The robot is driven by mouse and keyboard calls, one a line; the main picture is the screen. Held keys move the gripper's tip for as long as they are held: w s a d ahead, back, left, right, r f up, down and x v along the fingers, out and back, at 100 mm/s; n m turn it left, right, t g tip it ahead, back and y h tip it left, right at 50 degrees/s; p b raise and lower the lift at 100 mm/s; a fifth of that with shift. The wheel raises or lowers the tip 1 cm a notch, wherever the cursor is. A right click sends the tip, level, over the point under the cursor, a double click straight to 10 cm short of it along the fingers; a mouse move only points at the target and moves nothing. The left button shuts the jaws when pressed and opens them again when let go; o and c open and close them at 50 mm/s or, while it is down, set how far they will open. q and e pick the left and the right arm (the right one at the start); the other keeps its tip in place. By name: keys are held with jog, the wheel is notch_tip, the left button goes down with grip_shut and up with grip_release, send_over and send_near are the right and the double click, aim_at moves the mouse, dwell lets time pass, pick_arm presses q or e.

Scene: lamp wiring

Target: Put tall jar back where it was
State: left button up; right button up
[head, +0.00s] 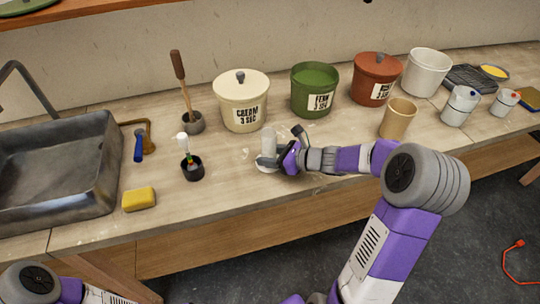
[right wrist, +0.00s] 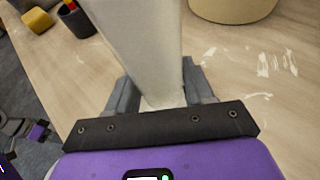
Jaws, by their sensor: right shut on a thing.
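In the right wrist view the jar (right wrist: 143,45) rises between the two grey fingers of the gripper (right wrist: 160,95). Its base is hidden by the gripper, so I cannot tell whether it touches the counter. My left gripper is not in view; only part of my left arm shows at the lower left.
Behind stand a cream pot (head: 241,105), a green pot (head: 314,93) and a red pot (head: 376,80). Left of the jar are a small black cup (head: 192,172), a yellow sponge (head: 139,199) and a sink (head: 60,185). A tan cup (head: 397,120) stands right. The counter's front is clear.

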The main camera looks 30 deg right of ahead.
jog(key=o, duration=1.3)
jog(key=shift+c, duration=0.2)
jog(key=shift+s+d+r+p, duration=0.15)
jog(key=shift+s+r+p, duration=0.05)
jog(key=shift+r+p, duration=0.1)
jog(key=p+v, duration=0.3)
jog(key=v, duration=0.8)
jog(key=shift+s, duration=0.1)
jog(key=shift+s+d, duration=0.1)
